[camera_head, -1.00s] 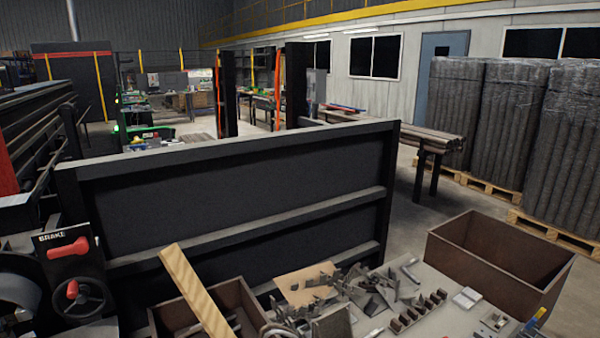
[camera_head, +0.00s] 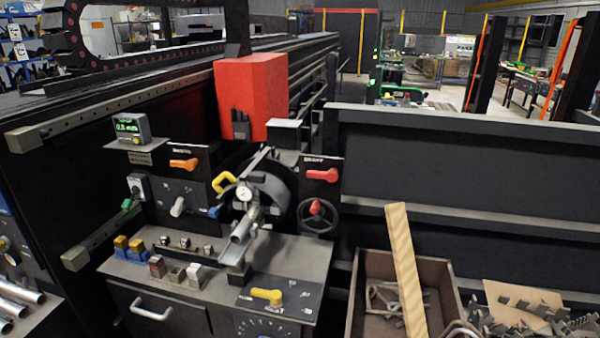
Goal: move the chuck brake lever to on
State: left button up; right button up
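The brake lever (camera_head: 321,174) is a red handle on a black plate, right of the round chuck (camera_head: 268,192). It lies nearly level, its free end toward the right. The white label above it is small now but read BRAKE in the earlier view. Below it is a black handwheel (camera_head: 318,222) with a red knob. An orange lever (camera_head: 184,163) sits on another black panel left of the chuck. Neither of my grippers is in view.
A front console (camera_head: 225,260) carries coloured buttons and a yellow lever (camera_head: 266,295). A yellow handle (camera_head: 224,182) and a gauge stand near the chuck. An open brown box (camera_head: 440,276) with a wooden plank (camera_head: 405,265) is at lower right, before a black panel (camera_head: 450,165).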

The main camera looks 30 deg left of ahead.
aim_at(331, 175)
jog(key=u, duration=0.95)
